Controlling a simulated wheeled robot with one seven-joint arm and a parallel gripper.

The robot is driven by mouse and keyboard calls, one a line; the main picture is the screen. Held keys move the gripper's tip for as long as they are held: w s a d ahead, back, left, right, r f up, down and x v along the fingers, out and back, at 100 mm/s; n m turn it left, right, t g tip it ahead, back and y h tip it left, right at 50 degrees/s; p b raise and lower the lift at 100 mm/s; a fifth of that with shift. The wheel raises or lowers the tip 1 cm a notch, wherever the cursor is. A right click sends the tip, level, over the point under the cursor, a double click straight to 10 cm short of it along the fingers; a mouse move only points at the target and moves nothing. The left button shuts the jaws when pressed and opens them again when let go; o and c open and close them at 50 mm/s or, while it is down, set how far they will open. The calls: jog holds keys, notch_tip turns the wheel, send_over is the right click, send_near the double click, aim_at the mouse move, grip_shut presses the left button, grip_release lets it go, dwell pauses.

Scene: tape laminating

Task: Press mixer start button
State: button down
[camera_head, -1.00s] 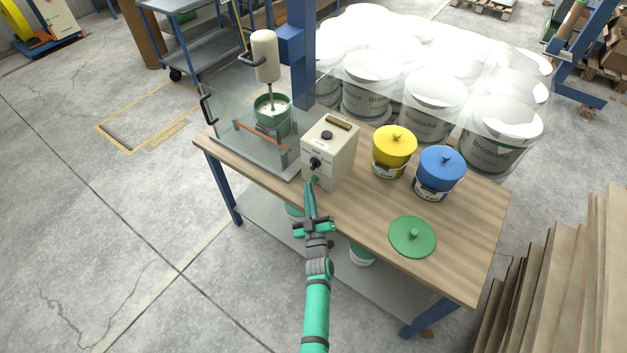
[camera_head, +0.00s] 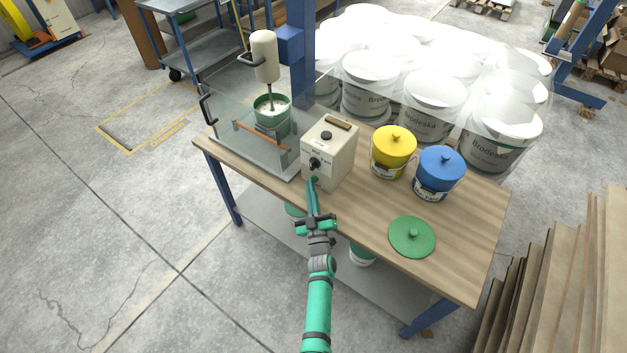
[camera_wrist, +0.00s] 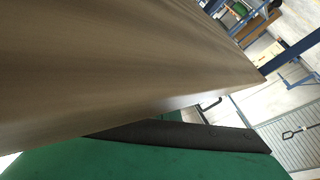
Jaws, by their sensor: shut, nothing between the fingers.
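The control box (camera_head: 334,150) is a beige case on the wooden table, with a black knob (camera_head: 314,164) on its front face. A small green button (camera_head: 315,180) sits low on that face, below the knob. My gripper (camera_head: 312,184) is shut and empty, with its tips right at the green button; I cannot tell whether they touch it. The mixer (camera_head: 265,58) hangs over a green bucket (camera_head: 271,117) behind a clear guard. In the wrist view, a brown surface fills much of the picture and hides the button.
A yellow-lidded can (camera_head: 394,146) and a blue-lidded can (camera_head: 440,170) stand right of the box. A green lid (camera_head: 412,237) lies on the table (camera_head: 462,235) at the front right. Large wrapped buckets (camera_head: 435,92) stand behind. Boards lean at the far right.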

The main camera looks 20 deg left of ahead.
jog(key=shift+w+d+r, duration=0.1)
jog(key=shift+w+d, duration=0.55)
dwell(0.8)
jog(key=shift+s+a+f, duration=0.15)
jog(key=shift+s+f, duration=0.35)
jog(key=shift+s, duration=0.05)
jog(key=shift+f, duration=0.1)
jog(key=shift+s+a+f, duration=0.1)
jog(key=shift+s+a, duration=0.1)
jog(key=shift+s, duration=0.25)
jog(key=shift+s+a+r, duration=0.1)
jog(key=shift+s+a, duration=0.2)
jog(key=shift+s, duration=0.35)
jog(key=shift+s+a+r, duration=0.1)
jog(key=shift+s+a, duration=0.25)
jog(key=shift+s, duration=0.25)
jog(key=shift+s+a+r, duration=0.1)
jog(key=shift+s+a, duration=0.2)
jog(key=shift+s, duration=0.35)
jog(key=shift+s+a, duration=0.15)
